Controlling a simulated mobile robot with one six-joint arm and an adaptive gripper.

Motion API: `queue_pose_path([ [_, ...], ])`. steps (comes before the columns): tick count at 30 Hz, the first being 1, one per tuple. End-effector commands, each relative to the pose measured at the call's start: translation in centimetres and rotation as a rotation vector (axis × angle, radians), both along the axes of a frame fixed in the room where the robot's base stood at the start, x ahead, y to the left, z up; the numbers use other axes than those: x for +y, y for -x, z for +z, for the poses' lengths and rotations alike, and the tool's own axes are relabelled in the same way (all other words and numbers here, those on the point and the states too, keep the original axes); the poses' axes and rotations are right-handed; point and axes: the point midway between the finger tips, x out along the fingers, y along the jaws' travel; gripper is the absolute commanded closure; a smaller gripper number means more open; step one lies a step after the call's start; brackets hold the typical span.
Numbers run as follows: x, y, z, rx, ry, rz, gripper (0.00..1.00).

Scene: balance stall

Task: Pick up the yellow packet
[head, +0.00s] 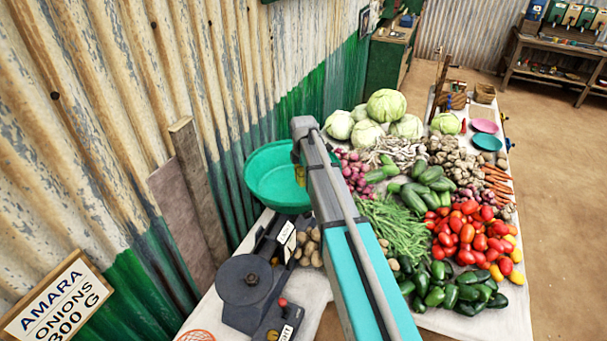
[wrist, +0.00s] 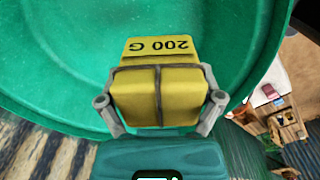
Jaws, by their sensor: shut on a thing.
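The yellow packet (wrist: 158,97) is in the middle of the wrist view, with a dark strap and a tab reading "200 G" upside down. My gripper (wrist: 160,108) has a finger on each side of the packet and is shut on it. The green pan (wrist: 60,60) lies behind the packet and fills much of that view. In the head view my arm reaches over the pan (head: 262,178); a small piece of the packet (head: 296,154) shows beside the arm's end. I cannot tell whether the packet touches the pan.
A dark scale (head: 247,280) with a round plate stands in front of the pan. Potatoes (head: 309,246), green beans (head: 392,226), tomatoes (head: 468,236) and cabbages (head: 386,106) cover the table to the right. The corrugated wall (head: 100,120) is close on the left.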

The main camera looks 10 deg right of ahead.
Motion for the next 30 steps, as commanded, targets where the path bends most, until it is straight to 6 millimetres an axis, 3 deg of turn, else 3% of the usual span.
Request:
queue_pose_path([
  [30, 0.0, 0.0, 4.5, 0.000, 0.000, 0.000, 0.74],
])
